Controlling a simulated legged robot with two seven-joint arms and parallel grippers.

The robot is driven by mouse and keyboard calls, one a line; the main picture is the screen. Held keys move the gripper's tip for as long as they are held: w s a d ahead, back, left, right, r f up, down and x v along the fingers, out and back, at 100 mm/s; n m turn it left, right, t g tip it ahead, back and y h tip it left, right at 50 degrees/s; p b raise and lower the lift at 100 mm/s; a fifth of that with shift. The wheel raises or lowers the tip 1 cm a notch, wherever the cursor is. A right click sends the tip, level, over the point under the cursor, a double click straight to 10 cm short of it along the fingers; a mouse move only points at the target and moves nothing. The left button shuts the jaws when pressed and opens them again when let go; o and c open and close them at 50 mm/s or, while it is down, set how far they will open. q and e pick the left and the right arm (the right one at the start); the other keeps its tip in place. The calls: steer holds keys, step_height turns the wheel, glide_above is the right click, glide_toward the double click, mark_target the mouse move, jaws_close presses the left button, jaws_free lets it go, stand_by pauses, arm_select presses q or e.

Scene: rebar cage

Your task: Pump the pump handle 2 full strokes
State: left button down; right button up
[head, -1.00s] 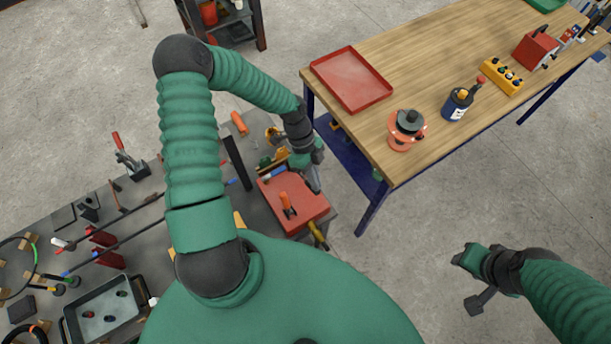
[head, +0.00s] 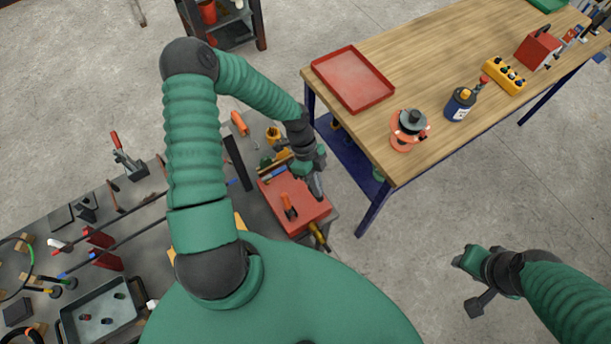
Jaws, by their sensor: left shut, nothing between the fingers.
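I cannot tell for sure which thing is the pump handle. A small dark device with an upright red lever (head: 117,140) stands on the grey bench at the left, far from both grippers. My left gripper (head: 319,190) is shut and empty, pointing down over the right part of a red box or tray (head: 301,222). Whether its tips touch the red surface cannot be told. An orange-handled tool (head: 288,206) lies on that red surface, left of the gripper.
The grey bench holds a grey bin (head: 100,312), an orange-handled tool (head: 239,123) and several other tools. A wooden table (head: 425,70) stands at the right with a red tray (head: 352,79), an orange spool (head: 408,130) and a blue bottle (head: 459,104). Floor between is clear.

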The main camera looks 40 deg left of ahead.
arm_select(q)
steer(key=shift+a+f, duration=0.1)
steer(key=shift+f, duration=0.25)
steer(key=shift+s+d+f+b, duration=0.1)
steer(key=shift+d+f+b, duration=0.1)
steer(key=shift+f+b, duration=0.2)
steer(key=shift+d+f+b, duration=0.15)
steer(key=shift+f+b, duration=0.25)
steer(key=shift+f, duration=0.2)
steer(key=shift+s+f+b, duration=0.1)
steer(key=shift+f+b, duration=0.4)
steer(key=shift+f, duration=0.15)
steer(key=p+v, duration=0.2)
steer(key=v, duration=0.1)
steer(key=p+v, duration=0.4)
steer(key=v, duration=0.1)
steer(key=shift+s+d+r+p, duration=0.2)
steer(key=shift+r+p, duration=0.1)
steer(key=shift+r, duration=0.15)
steer(key=shift+a+f, duration=0.1)
